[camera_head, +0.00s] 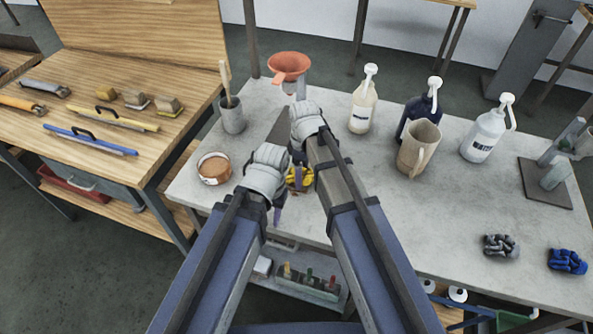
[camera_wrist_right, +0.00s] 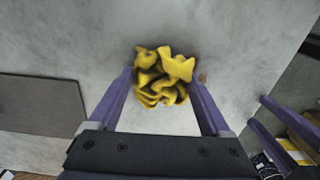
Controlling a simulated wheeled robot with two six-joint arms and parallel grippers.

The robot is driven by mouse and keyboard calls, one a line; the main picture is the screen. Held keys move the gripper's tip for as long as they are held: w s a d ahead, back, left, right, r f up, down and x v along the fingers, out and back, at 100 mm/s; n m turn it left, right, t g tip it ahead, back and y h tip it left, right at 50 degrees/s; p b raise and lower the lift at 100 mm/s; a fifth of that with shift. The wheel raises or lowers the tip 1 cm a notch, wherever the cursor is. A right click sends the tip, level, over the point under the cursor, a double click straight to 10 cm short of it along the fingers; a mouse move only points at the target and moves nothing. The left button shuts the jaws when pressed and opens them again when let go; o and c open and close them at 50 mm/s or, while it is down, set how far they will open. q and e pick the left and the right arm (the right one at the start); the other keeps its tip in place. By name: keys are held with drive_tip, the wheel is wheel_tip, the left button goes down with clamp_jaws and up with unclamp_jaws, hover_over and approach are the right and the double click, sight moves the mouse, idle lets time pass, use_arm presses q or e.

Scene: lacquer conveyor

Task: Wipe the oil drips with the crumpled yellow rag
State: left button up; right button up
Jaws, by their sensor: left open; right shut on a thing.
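The crumpled yellow rag (camera_wrist_right: 163,80) sits between the purple fingers of my right gripper (camera_wrist_right: 160,85), which is shut on it, at the grey tabletop. In the head view the rag (camera_head: 303,180) is partly hidden behind my grippers; my right gripper (camera_head: 297,162) is the upper one. A small brownish oil mark (camera_wrist_right: 203,77) shows just right of the rag in the right wrist view; any other drips are hidden. My left gripper (camera_head: 277,212) is open and empty near the table's front edge, and its fingers show at the right of the wrist view.
A tin of brown contents (camera_head: 214,168), a grey pot with a brush (camera_head: 232,115) and an orange funnel (camera_head: 289,66) stand around the grippers. Pump bottles (camera_head: 363,105) and a beige jug (camera_head: 416,148) stand to the right. The table's front right middle is clear.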

sight(311, 189)
drive_tip(key=shift+s+d, duration=0.2)
drive_tip(key=shift+d, duration=0.45)
drive_tip(key=shift+s+d, duration=0.25)
drive_tip(key=shift+d, duration=0.4)
drive_tip(key=shift+s+d, duration=0.2)
drive_tip(key=shift+d, duration=0.45)
drive_tip(key=shift+s+a, duration=0.1)
drive_tip(key=shift+a, duration=0.05)
drive_tip(key=shift+s+a+f, duration=0.1)
drive_tip(key=shift+s+a, duration=0.1)
drive_tip(key=shift+s, duration=0.35)
drive_tip(key=shift+s+a+f, duration=0.1)
drive_tip(key=shift+s+a, duration=0.1)
drive_tip(key=shift+s, duration=0.35)
drive_tip(key=shift+a, duration=0.15)
drive_tip(key=shift+w+a+r, duration=0.1)
drive_tip(key=shift+w+a, duration=0.25)
drive_tip(key=shift+a, duration=0.4)
drive_tip(key=shift+w+a+r, duration=0.1)
drive_tip(key=shift+w+a, duration=0.25)
drive_tip(key=shift+a, duration=0.4)
